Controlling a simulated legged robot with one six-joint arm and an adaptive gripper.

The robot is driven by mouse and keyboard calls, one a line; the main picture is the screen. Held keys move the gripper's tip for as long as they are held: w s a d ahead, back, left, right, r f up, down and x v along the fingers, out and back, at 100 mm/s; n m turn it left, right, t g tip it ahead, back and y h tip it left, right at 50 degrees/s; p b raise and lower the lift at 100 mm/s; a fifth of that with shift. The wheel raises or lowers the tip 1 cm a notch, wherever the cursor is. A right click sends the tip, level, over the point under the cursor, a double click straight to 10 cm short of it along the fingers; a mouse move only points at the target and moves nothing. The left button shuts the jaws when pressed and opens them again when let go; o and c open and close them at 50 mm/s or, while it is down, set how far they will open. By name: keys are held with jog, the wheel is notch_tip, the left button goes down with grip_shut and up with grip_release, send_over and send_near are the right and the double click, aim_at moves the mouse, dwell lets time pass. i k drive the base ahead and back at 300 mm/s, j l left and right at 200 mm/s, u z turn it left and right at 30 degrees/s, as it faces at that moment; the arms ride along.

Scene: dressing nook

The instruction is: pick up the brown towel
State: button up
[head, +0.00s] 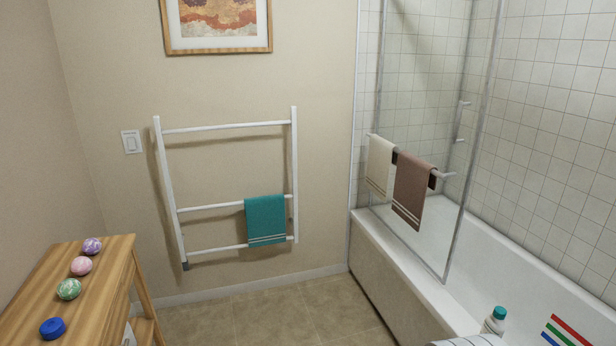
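The brown towel (413,187) hangs folded over a horizontal bar on the glass shower screen, above the near rim of the bathtub. It has pale stripes near its lower edge. A cream towel (379,166) hangs on the same bar, just left of it. A teal towel (265,221) hangs on the white ladder rack on the wall. At the bottom edge of the head view, a white rounded shape shows in part; I cannot tell what it is. My gripper is not in view.
The white ladder rack (230,207) leans on the wall. The bathtub (489,250) and glass screen (422,110) fill the right side. A bottle (494,321) stands low right. A wooden table (83,262) with several small round items is at left. Tiled floor (270,311) between is clear.

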aim_at(414, 175)
jog(key=i+u, duration=0.2)
jog(key=i, duration=1.3)
jog(key=i+z, duration=0.3)
jog(key=i, duration=0.3)
jog(key=i+j+z, duration=0.3)
jog(key=i, duration=0.25)
jog(key=i+z, duration=0.2)
jog(key=z, duration=0.2)
jog(key=i+z, duration=0.15)
jog(key=z, duration=0.25)
jog(key=i+j+z, duration=0.15)
jog(key=z, duration=0.25)
jog(key=i+j+z, duration=0.15)
jog(key=z, duration=0.25)
jog(key=i+j+z, duration=0.15)
jog(key=z, duration=0.15)
jog(key=i+j+z, duration=0.3)
jog(key=k+l, duration=0.1)
